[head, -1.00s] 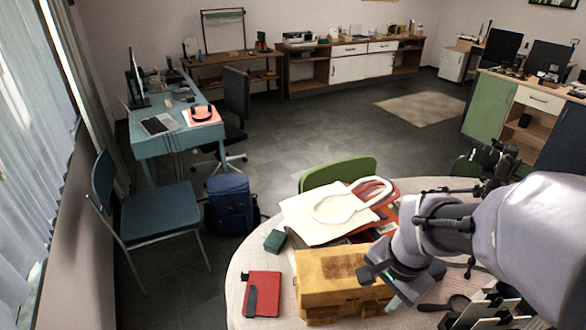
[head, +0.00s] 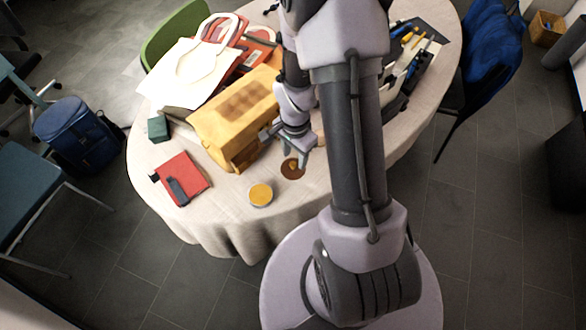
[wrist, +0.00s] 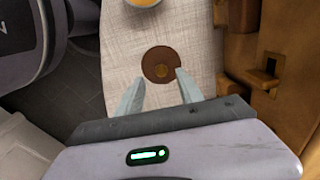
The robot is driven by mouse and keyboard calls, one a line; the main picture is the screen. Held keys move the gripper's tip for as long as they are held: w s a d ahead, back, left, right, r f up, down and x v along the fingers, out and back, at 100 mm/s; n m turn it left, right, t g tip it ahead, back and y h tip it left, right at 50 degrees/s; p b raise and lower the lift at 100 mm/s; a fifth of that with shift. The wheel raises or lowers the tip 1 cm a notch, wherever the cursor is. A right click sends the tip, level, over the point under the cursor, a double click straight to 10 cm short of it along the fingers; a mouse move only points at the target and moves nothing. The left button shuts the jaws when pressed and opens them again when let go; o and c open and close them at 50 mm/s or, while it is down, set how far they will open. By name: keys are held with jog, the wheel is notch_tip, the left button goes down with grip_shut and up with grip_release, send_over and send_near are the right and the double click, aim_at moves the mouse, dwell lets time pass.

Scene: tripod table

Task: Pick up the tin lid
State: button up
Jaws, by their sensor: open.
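A flat, round, dark brown disc, apparently the tin lid (head: 293,168), lies on the pale tablecloth near the table's front edge. It has a lighter brown mark near its middle. In the wrist view the same disc (wrist: 153,61) lies just beyond the fingertips. A round tin with a yellow-orange face (head: 261,195) and a pale rim stands close by; only its edge shows at the top of the wrist view (wrist: 143,2). My gripper (head: 298,150) is open and empty, pointing down beside the disc. Its two fingers (wrist: 157,86) are apart; their height above the cloth is unclear.
A yellow-tan box-like bag (head: 235,115) stands close to my gripper. A red notebook (head: 182,178) with a dark object on it lies left. Papers and a tote bag (head: 185,72) lie behind. Bare cloth (head: 225,205) surrounds the tin.

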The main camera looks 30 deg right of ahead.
aim_at(293, 163)
jog(key=f, duration=0.2)
jog(key=f+b, duration=0.1)
jog(key=shift+w+a+f, duration=0.15)
jog(key=shift+a+f, duration=0.05)
jog(key=shift+f, duration=0.15)
jog(key=shift+r, duration=0.1)
grip_shut()
jog(key=shift+r, duration=0.1)
